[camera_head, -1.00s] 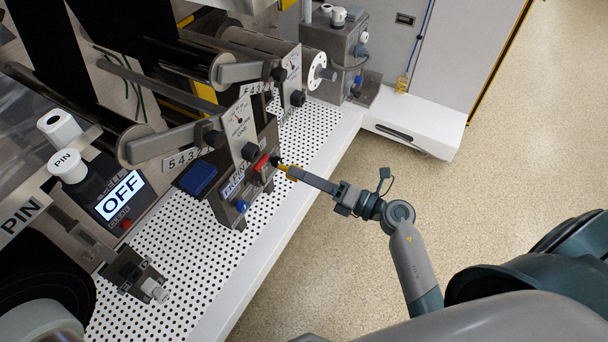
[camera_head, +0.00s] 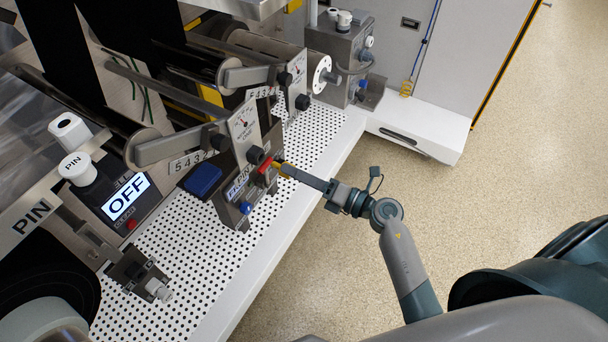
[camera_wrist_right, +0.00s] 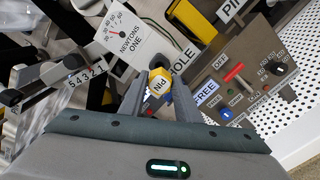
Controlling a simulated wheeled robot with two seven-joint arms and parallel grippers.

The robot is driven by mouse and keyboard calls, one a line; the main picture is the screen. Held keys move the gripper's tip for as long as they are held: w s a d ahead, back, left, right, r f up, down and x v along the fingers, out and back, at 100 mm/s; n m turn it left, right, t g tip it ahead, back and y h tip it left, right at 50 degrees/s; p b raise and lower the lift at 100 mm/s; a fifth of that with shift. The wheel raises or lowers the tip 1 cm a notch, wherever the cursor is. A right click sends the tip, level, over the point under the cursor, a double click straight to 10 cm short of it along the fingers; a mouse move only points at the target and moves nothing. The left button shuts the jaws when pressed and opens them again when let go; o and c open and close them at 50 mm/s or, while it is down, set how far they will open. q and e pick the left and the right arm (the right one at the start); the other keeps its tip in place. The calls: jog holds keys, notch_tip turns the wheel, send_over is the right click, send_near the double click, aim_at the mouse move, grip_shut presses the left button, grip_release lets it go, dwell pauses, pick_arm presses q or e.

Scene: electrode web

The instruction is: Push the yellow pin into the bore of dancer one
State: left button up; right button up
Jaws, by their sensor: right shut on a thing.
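The yellow pin (camera_head: 279,168) is in the jaws of my right gripper (camera_head: 289,171), at the front of the dancer one unit. In the right wrist view the yellow pin (camera_wrist_right: 160,82), marked PIN, sits between the fingers of the right gripper (camera_wrist_right: 163,95). Dancer one has a white dial plate (camera_head: 243,123); in the wrist view the dial plate (camera_wrist_right: 122,36) reads NEWTONS ONE. A HOLE label (camera_wrist_right: 183,50) shows just beyond the pin. The bore itself is hidden, so I cannot tell whether the pin tip is in it. My left gripper is not in view.
A control panel with a red lever (camera_wrist_right: 234,72), a black knob (camera_wrist_right: 280,68) and a blue button (camera_wrist_right: 227,114) stands close beside the gripper. The perforated white deck (camera_head: 185,270) runs below. A second dial plate (camera_head: 297,72) stands farther back. Open floor (camera_head: 300,270) lies right.

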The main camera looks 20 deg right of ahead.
aim_at(275, 164)
jog(key=shift+x, duration=0.85)
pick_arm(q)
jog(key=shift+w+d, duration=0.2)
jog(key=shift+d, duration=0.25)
pick_arm(e)
jog(key=shift+w+a, duration=0.15)
jog(key=shift+w, duration=0.1)
pick_arm(q)
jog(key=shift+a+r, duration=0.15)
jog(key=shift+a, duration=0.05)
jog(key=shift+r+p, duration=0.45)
jog(key=shift+p, duration=0.2)
pick_arm(e)
jog(key=shift+r, duration=0.1)
dwell(0.3)
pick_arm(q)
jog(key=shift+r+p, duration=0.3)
pick_arm(e)
jog(key=shift+x, duration=2.05)
jog(key=o, duration=1.3)
jog(key=shift+s, duration=0.1)
jog(key=shift+c, duration=0.2)
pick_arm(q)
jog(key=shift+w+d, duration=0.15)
